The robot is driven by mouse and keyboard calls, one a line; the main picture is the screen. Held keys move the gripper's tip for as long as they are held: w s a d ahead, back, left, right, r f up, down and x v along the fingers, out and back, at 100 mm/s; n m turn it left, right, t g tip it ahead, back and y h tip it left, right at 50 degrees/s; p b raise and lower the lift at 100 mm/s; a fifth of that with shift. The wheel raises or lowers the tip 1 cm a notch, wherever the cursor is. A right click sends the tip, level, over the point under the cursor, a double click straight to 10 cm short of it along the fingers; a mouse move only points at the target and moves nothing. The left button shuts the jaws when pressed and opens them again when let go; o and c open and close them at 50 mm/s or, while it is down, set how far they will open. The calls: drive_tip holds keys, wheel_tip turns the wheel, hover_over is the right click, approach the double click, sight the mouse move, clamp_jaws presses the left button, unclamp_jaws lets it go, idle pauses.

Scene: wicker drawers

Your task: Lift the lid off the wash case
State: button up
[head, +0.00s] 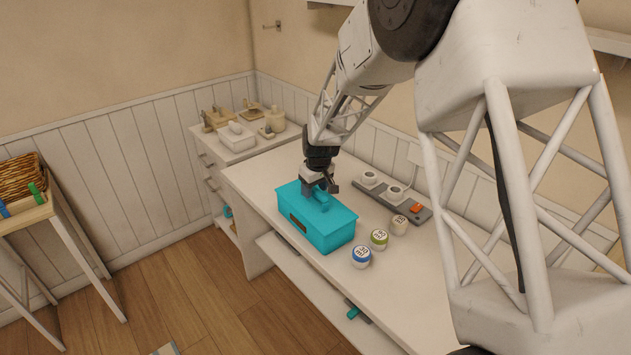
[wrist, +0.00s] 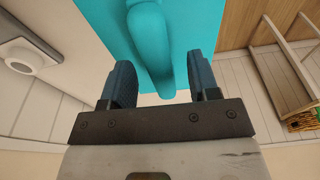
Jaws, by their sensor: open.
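The wash case (head: 316,232) is a turquoise box with a dark plate on its front, standing on the white counter. Its turquoise lid (head: 340,216) sits on top, with a raised handle (head: 322,203) of the same colour. My gripper (head: 320,188) is over the lid, at the handle. In the wrist view the two blue-grey fingers of my gripper (wrist: 163,88) are apart, with the handle (wrist: 150,50) reaching between them and a gap on each side. The lid (wrist: 105,20) fills the top of that view. The case's inside is hidden.
Three round containers, blue (head: 361,257), green (head: 379,239) and cream (head: 399,225), stand right of the case. A power strip (head: 390,200) with plugs lies behind. A side cabinet (head: 235,150) holds small items. The counter's right part (head: 420,280) looks clear.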

drive_tip(key=shift+w+a+f, duration=0.1)
drive_tip(key=shift+f, duration=0.75)
drive_tip(key=shift+w+a+f, duration=0.1)
drive_tip(key=shift+f, duration=0.7)
drive_tip(key=shift+c, duration=0.4)
drive_tip(key=shift+r, duration=0.1)
clamp_jaws()
